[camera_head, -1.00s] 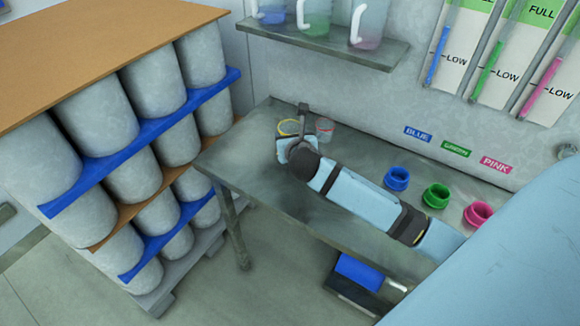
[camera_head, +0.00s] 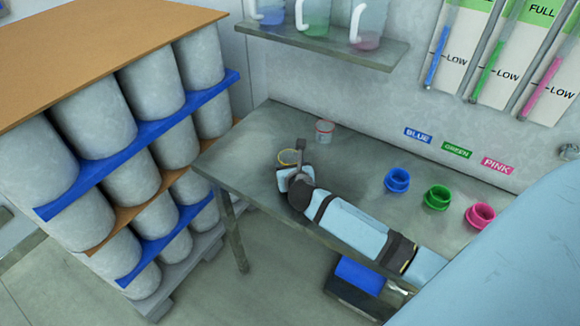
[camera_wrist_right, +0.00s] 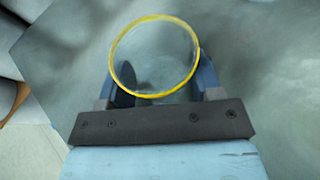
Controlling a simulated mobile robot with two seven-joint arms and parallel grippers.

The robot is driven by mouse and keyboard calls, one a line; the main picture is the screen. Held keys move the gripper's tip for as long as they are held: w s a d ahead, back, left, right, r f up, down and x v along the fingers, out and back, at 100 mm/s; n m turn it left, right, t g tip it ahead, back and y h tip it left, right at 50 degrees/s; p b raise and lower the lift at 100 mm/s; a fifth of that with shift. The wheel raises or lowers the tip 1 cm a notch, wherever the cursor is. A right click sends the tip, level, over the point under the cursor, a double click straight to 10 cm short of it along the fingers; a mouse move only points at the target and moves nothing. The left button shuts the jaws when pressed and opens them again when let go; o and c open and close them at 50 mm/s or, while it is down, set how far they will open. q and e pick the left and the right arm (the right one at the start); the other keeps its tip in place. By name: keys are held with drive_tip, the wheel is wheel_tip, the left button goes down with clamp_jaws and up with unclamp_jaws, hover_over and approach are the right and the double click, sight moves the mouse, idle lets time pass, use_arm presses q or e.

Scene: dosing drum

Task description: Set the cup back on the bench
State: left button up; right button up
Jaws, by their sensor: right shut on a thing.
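The cup with a yellow rim (camera_head: 290,156) is in my right gripper, near the left end of the bench (camera_head: 240,160). In the right wrist view I look down into the open cup (camera_wrist_right: 157,17), with the two fingers (camera_wrist_right: 165,88) on either side of it. My right gripper (camera_head: 294,168) is shut on the cup. The arm and gripper hide most of the cup's side in the head view, so I cannot tell whether its base touches the bench. My left gripper is not in view.
A small pink-marked clear cup (camera_head: 324,133) stands behind the gripper. Blue (camera_head: 397,180), green (camera_head: 437,197) and pink (camera_head: 480,215) rings stand at the right. A shelf with jugs (camera_head: 340,45) hangs above. Stacked drums (camera_head: 100,120) stand left. The bench's back left is bare.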

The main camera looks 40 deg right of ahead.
drive_tip(key=shift+f, duration=0.15)
drive_tip(key=o, duration=0.9)
drive_tip(key=shift+s+r, duration=0.15)
drive_tip(key=shift+r, duration=0.05)
drive_tip(key=v, duration=1.1)
drive_tip(key=shift+s+a+r, duration=0.1)
drive_tip(key=shift+s+a, duration=0.1)
drive_tip(key=shift+s, duration=0.05)
